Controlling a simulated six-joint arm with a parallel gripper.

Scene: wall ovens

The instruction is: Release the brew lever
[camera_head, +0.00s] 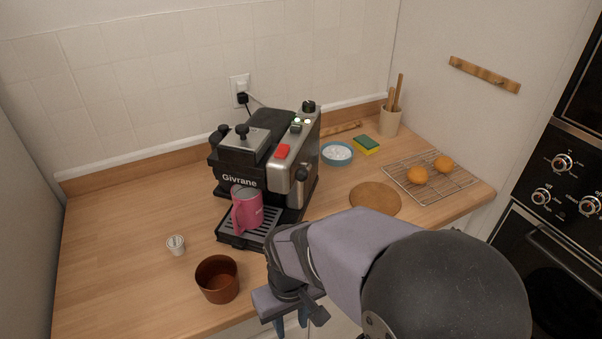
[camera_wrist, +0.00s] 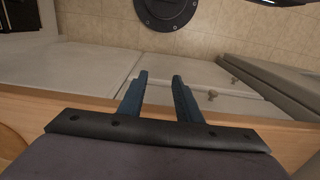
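The black and silver coffee machine (camera_head: 265,160), marked Givrane, stands on the wooden counter in the head view. A round black knob on a short silver stem (camera_head: 301,174) sits on its front right side; it may be the brew lever, but I cannot tell for sure. Another black knob (camera_head: 241,131) tops the brew head. A pink mug (camera_head: 247,207) stands on the drip tray. My gripper (camera_head: 291,322) is at the counter's front edge, well apart from the machine. In the wrist view my gripper (camera_wrist: 160,78) points downward, its blue fingers apart with nothing between them.
A brown bowl (camera_head: 217,280) and a small white pod (camera_head: 176,245) are on the counter left of my arm. A round wooden board (camera_head: 375,198), a blue bowl (camera_head: 337,153), a sponge (camera_head: 366,145) and a wire rack (camera_head: 445,185) with oranges are on the right.

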